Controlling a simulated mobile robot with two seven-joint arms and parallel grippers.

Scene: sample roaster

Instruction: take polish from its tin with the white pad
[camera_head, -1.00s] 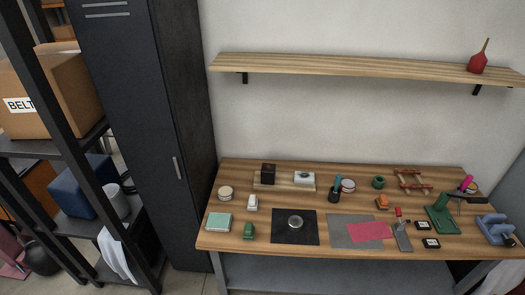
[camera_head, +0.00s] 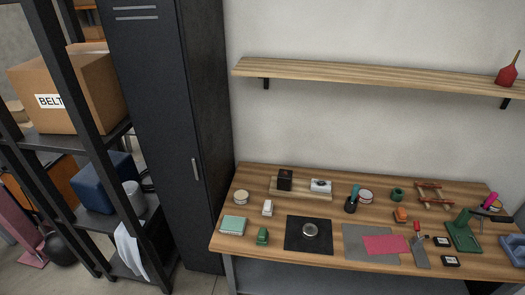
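A small white block (camera_head: 267,208), which looks like the white pad, stands on the left part of the wooden workbench (camera_head: 300,182). A round tin with a pale top (camera_head: 241,197) sits just left of it. Another round tin with a whitish top and a reddish side (camera_head: 366,196) stands near the back middle. Which tin holds the polish I cannot tell. Neither of my grippers is in view.
A black mat (camera_head: 294,243) bears a round metal piece (camera_head: 310,230). A green block (camera_head: 262,236) and a pale green box (camera_head: 233,225) stand at front left. A dark locker (camera_head: 165,130) stands left.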

